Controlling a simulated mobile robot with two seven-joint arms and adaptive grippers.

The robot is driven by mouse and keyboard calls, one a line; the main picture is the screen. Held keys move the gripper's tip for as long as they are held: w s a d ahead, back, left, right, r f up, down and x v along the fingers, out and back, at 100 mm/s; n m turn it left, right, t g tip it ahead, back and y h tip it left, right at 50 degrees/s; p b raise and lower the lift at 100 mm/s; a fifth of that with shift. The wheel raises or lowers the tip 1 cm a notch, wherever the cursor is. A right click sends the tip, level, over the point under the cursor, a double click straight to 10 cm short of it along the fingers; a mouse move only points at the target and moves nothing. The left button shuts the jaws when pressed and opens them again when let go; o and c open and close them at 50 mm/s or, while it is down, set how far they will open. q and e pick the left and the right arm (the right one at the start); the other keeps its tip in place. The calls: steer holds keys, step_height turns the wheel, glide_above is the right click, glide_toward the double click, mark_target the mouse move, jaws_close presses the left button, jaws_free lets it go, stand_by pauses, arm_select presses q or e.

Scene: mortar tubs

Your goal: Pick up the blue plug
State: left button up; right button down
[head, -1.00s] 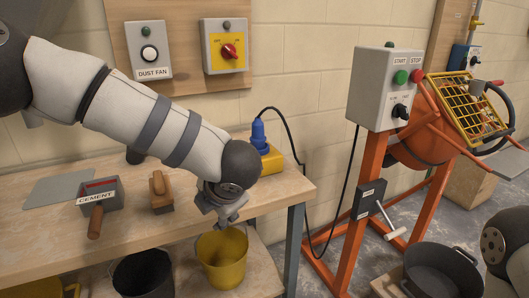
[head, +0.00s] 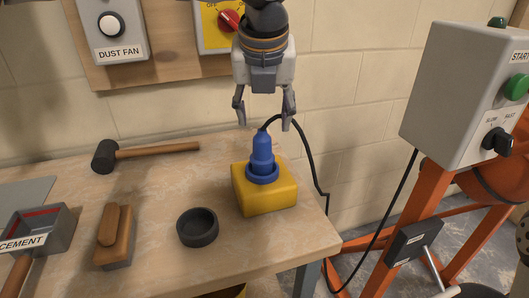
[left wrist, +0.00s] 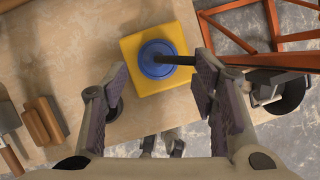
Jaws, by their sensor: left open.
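The blue plug (head: 262,150) stands upright in the top of a yellow block (head: 265,195) near the bench's right end. A black cable runs from its top. My left gripper (head: 264,122) is open above the plug, pointing down, with a finger to either side and slightly higher than the plug's top. In the left wrist view, the plug (left wrist: 157,60) and yellow block (left wrist: 135,52) lie ahead of the spread fingers (left wrist: 158,88), and the cable runs off to the right.
On the workbench (head: 160,190) are a black round cup (head: 197,228), a wooden float (head: 116,236), a mallet (head: 140,153) and a tray labelled CEMENT (head: 40,228). An orange-framed mixer with a grey control box (head: 465,95) stands at right. The dust fan switch (head: 112,28) is on the wall.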

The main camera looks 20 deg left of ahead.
mark_target(262, 131)
arm_select(q)
steer(key=shift+w+f, duration=0.25)
steer(key=shift+f, duration=0.3)
steer(key=x, duration=0.5)
steer(key=shift+s+a+f+b, duration=0.15)
steer(key=shift+s+a+b, duration=0.05)
steer(key=shift+s+b, duration=0.15)
steer(key=shift+w, duration=0.1)
jaws_close()
